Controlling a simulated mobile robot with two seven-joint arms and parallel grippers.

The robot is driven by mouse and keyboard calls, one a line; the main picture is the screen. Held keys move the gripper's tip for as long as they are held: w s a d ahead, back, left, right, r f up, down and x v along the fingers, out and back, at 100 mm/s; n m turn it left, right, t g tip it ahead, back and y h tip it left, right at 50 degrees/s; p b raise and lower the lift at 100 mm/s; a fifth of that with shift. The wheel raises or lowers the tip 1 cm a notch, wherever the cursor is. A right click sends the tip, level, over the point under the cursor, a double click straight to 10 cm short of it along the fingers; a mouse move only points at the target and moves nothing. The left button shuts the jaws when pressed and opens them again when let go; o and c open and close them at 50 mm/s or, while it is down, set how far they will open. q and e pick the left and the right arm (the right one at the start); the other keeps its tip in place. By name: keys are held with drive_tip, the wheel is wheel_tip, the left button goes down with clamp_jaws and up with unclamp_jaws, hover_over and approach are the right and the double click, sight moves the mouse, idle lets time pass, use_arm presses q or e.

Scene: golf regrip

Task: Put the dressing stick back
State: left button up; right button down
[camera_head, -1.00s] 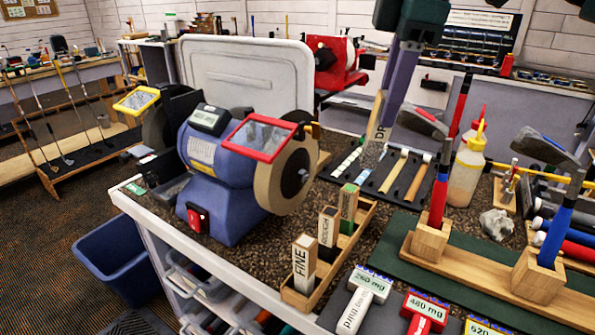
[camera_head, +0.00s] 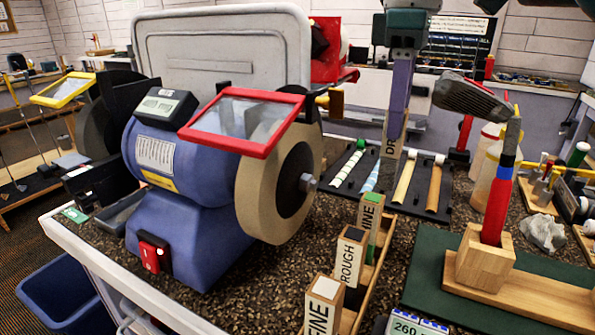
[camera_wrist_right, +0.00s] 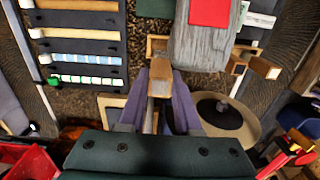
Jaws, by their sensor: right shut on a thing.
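The dressing stick (camera_head: 391,152) is a pale, upright block with dark letters starting "DR". My right gripper (camera_head: 396,130) is shut on its upper part, behind the wooden rack. In the right wrist view the stick (camera_wrist_right: 160,76) shows end-on between the purple fingers (camera_wrist_right: 158,100). The long wooden rack (camera_head: 379,278) holds upright blocks: one marked FINE (camera_head: 321,310), one marked ROUGH (camera_head: 349,258) and a green-faced one (camera_head: 369,220). The stick's lower end is partly hidden by the rack's far block, so I cannot tell whether it touches anything. My left gripper is not in view.
The blue bench grinder (camera_head: 185,205) with its large tan wheel (camera_head: 280,180) stands left of the rack. A black grip tray (camera_head: 395,185) lies behind. A golf club head (camera_head: 470,97) on a red-and-blue shaft stands right in a wooden block (camera_head: 484,258).

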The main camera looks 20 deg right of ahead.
sight(388, 174)
wheel_tip(388, 174, down, 9)
drive_tip(key=shift+f+b, duration=0.1)
drive_tip(key=shift+b, duration=0.35)
drive_tip(key=c, duration=0.6)
unclamp_jaws()
wheel_tip(388, 174, up, 12)
drive_tip(key=shift+r, duration=0.1)
drive_tip(key=shift+w, duration=0.1)
